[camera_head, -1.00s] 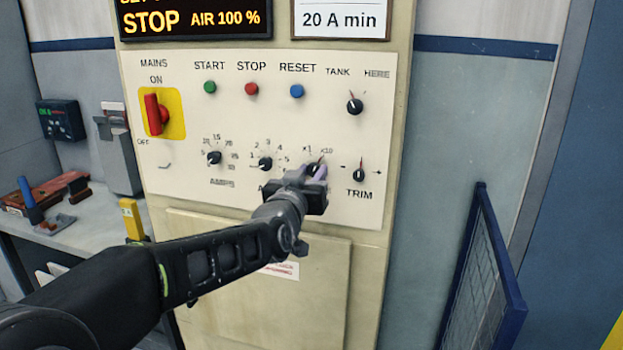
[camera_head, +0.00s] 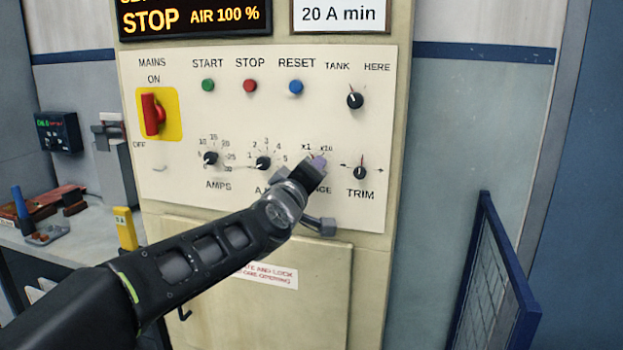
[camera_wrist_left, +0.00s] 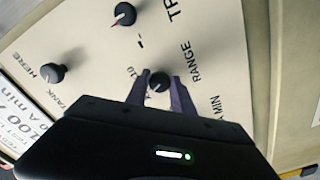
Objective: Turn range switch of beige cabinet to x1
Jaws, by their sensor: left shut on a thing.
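The beige cabinet (camera_head: 160,195) carries a pale panel of dials and buttons. My left gripper (camera_head: 316,164) is at the range switch, between the x1 and x10 marks and the partly covered RANGE label. In the left wrist view, the range switch (camera_wrist_left: 159,84) is a small dark knob between the two purple-grey fingers, and my left gripper (camera_wrist_left: 160,76) is shut on it. The gripper hides the knob in the head view. I cannot tell for sure which mark its pointer faces. My right gripper is not in view.
The trim knob (camera_head: 360,172) is close to the right of the gripper, and the middle dial (camera_head: 263,163) is to its left. The red mains switch (camera_head: 152,114) is at upper left. A blue-framed mesh panel (camera_head: 490,270) stands at lower right.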

